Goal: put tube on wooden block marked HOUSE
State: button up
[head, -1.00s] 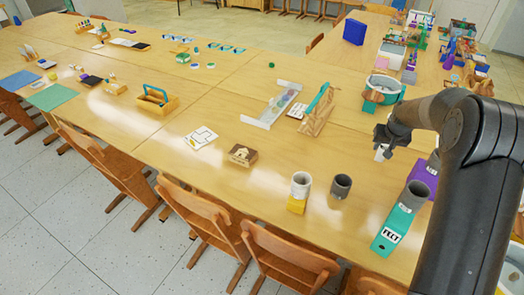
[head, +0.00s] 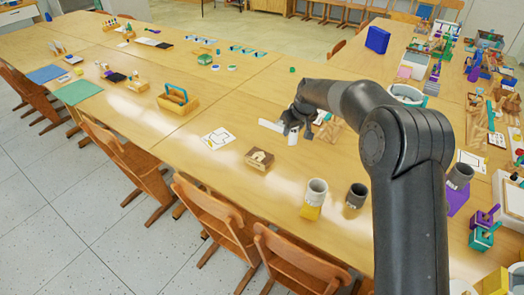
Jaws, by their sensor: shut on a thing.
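My gripper (head: 294,124) is over the middle of the table, shut on a small white piece (head: 292,139). This looks like the tube, but most of it is hidden by the fingers. The wooden block (head: 259,160) with a pale house shape lies on the table, to the left of and nearer than my gripper. Its lettering is too small to read. The held piece is apart from the block.
A pale tube (head: 316,190) stands on a yellow block, and a dark cup (head: 356,195) stands beside it. A wooden caddy (head: 178,101) is farther left. Chairs line the near edge.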

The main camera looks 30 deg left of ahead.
jog(key=shift+s+a+f, duration=0.4)
jog(key=shift+a+f, duration=1.25)
jog(key=shift+f, duration=0.05)
jog(key=shift+s+a+f, duration=0.35)
jog(key=shift+a+f, duration=1.3)
jog(key=shift+a, duration=0.05)
jog(key=shift+s+a+f, duration=0.4)
jog(key=shift+a+f, duration=1.25)
jog(key=shift+f, duration=0.05)
jog(key=shift+f, duration=0.15)
jog(key=o, duration=1)
jog(key=v, duration=1.2)
